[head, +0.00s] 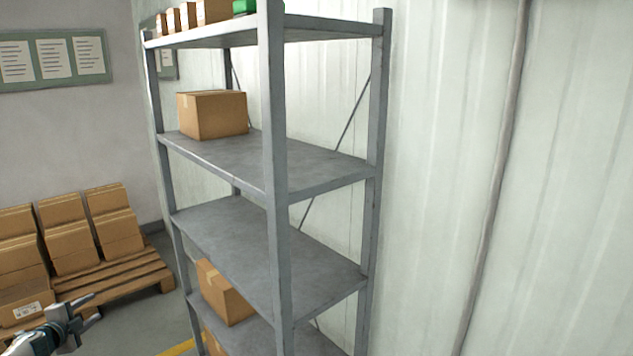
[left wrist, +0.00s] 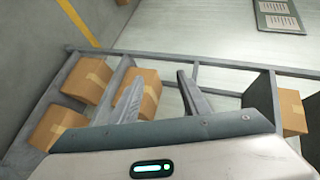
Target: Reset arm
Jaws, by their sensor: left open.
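My left gripper (head: 88,308) shows at the lower left of the head view, in front of the pallet and left of the shelf. Its fingers are apart, with nothing between them. In the left wrist view the open gripper (left wrist: 158,97) has its two fingers spread, with the shelf and boxes beyond them. It does not look to be holding any box. My right gripper is in neither view.
A grey metal shelf (head: 274,200) fills the middle, with a cardboard box (head: 212,114) on an upper level and another box (head: 226,292) lower down. A wooden pallet (head: 120,277) with several boxes stands at left. A pale wall (head: 560,180) closes the right side.

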